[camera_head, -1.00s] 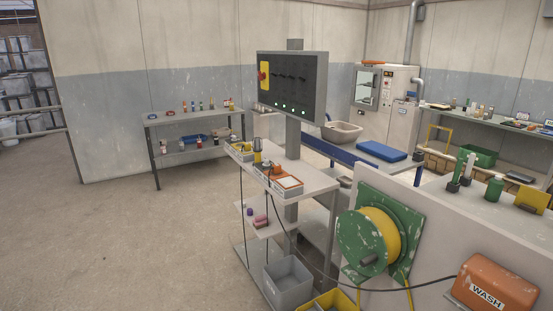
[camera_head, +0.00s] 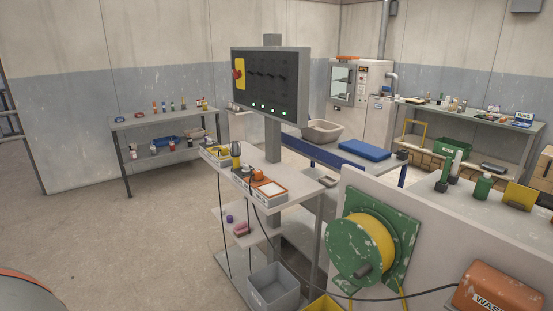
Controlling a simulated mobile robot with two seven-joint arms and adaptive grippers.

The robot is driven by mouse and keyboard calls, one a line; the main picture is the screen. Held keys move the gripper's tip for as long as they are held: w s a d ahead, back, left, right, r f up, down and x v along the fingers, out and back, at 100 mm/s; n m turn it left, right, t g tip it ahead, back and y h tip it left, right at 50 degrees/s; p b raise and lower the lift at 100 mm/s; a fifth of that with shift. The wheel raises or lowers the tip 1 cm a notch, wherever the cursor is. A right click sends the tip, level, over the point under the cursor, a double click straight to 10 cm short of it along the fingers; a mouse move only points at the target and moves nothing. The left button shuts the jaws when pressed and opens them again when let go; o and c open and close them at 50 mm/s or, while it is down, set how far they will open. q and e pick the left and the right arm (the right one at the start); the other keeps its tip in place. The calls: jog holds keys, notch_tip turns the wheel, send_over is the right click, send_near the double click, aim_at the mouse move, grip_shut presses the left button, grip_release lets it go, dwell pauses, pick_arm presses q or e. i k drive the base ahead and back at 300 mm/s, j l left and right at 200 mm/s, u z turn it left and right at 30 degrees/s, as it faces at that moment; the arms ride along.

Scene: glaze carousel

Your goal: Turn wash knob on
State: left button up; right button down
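A dark control panel (camera_head: 270,84) stands on a grey post above a small workstation table (camera_head: 265,180). Its face has a red knob on a yellow plate (camera_head: 239,74) at the left, a row of dark knobs (camera_head: 275,76) and several lit lamps (camera_head: 271,109) below. Labels on the panel are too small to read, so I cannot tell which knob is wash. An orange box marked WASH (camera_head: 497,290) is cut off at the lower right corner. Neither gripper is in view.
A green hose reel with yellow hose (camera_head: 362,245) is fixed to a low wall at the right. A shelf (camera_head: 165,118) stands at the back left. The floor at the left is open.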

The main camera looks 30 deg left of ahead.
aim_at(247, 168)
jog(key=i+j+z, duration=0.25)
jog(key=j, duration=0.2)
jog(key=j+z, duration=0.2)
jog(key=j, duration=0.25)
jog(key=i+j+z, duration=0.1)
jog(key=j, duration=0.55)
jog(key=i+j, duration=0.1)
jog(key=j, duration=0.55)
jog(key=i+j+z, duration=0.15)
jog(key=j, duration=0.5)
jog(key=k, duration=0.05)
